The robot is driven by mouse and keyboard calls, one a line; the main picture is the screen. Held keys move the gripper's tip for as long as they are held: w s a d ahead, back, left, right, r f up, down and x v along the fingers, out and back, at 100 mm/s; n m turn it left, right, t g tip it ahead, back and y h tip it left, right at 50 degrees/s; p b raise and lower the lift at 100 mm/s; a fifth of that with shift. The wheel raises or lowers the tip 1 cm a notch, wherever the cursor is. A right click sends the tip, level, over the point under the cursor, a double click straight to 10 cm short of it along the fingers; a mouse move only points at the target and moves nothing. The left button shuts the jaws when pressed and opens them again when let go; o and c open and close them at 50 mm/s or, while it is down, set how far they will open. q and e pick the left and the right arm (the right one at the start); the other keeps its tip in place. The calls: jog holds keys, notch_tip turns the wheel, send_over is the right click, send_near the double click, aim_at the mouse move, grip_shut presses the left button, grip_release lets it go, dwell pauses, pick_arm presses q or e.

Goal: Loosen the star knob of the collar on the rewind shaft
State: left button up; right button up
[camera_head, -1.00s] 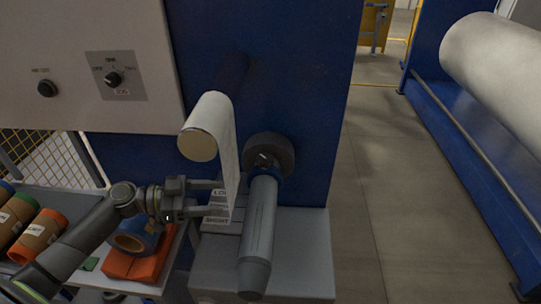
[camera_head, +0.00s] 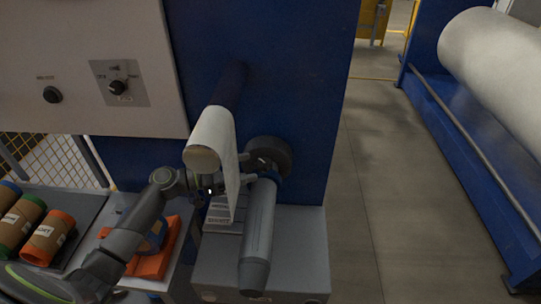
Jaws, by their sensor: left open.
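The rewind shaft (camera_head: 258,235) is a grey cylinder that points toward me from the blue machine wall. At its far end sits a dark round collar (camera_head: 280,153). A small pale and dark detail on the collar's front may be the star knob (camera_head: 263,159); it is too small to make out clearly. My left gripper (camera_head: 252,169) comes in from the left with its jaws open and its fingertips right beside the collar. The hanging white film (camera_head: 229,165) hides part of its fingers. I cannot tell whether they touch the knob. My right gripper is out of view.
A white film roll (camera_head: 203,158) juts out above the gripper. A grey labelled step block (camera_head: 224,212) stands below. An orange tray (camera_head: 155,265) with a blue-ended roll and several brown cores (camera_head: 48,240) lie at left. The floor at right is clear.

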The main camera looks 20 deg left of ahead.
aim_at(271, 161)
pick_arm(q)
jog(key=p+x, duration=0.3)
jog(key=x, duration=0.3)
jog(key=shift+w+d+r, duration=0.15)
jog(key=shift+w+d, duration=0.05)
jog(key=shift+d, duration=0.1)
jog(key=shift+w+d, duration=0.25)
jog(key=shift+d, duration=0.1)
jog(key=c, duration=1)
